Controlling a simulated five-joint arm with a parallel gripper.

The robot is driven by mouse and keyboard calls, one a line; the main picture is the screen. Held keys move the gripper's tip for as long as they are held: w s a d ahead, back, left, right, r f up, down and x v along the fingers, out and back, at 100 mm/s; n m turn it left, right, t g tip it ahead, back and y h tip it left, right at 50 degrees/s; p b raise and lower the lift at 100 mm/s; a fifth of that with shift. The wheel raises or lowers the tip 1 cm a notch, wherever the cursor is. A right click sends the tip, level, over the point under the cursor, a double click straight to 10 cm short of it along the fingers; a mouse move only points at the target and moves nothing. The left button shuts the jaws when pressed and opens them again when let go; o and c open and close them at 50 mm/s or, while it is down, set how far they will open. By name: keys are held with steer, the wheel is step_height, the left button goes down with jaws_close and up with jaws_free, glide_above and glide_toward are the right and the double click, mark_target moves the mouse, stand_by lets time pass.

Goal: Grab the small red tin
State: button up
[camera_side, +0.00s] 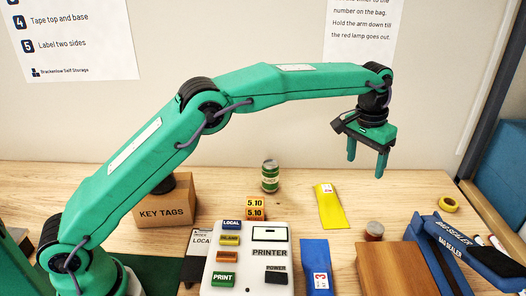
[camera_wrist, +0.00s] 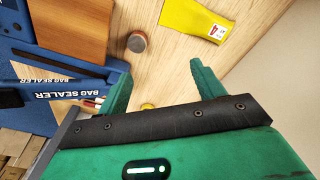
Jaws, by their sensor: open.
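The small red tin (camera_side: 374,231) stands on the wooden table, between the yellow bag and the blue bag sealer. It also shows in the wrist view (camera_wrist: 137,42), just beyond my fingertips and nearer the left finger. My gripper (camera_side: 366,167) is open and empty, with its fingers pointing down, well above the table. In the wrist view my gripper (camera_wrist: 158,65) has its two green fingers wide apart, with nothing between them but table and part of a yellow roll.
A yellow bag (camera_side: 330,206) lies left of the tin and a blue bag (camera_side: 317,265) lies nearer the front. The blue bag sealer (camera_side: 462,250) and a wooden block (camera_side: 397,270) crowd the right.

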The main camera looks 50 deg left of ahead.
steer(key=g, duration=0.1)
glide_above(376, 227)
steer(key=shift+m, duration=0.3)
step_height(376, 227, down, 11)
steer(key=shift+f, duration=0.15)
steer(key=shift+f, duration=0.1)
steer(key=shift+f, duration=1.2)
steer(key=shift+f, duration=0.1)
steer(key=shift+f, duration=2.5)
steer(key=c, duration=1.1)
steer(key=shift+r, duration=0.2)
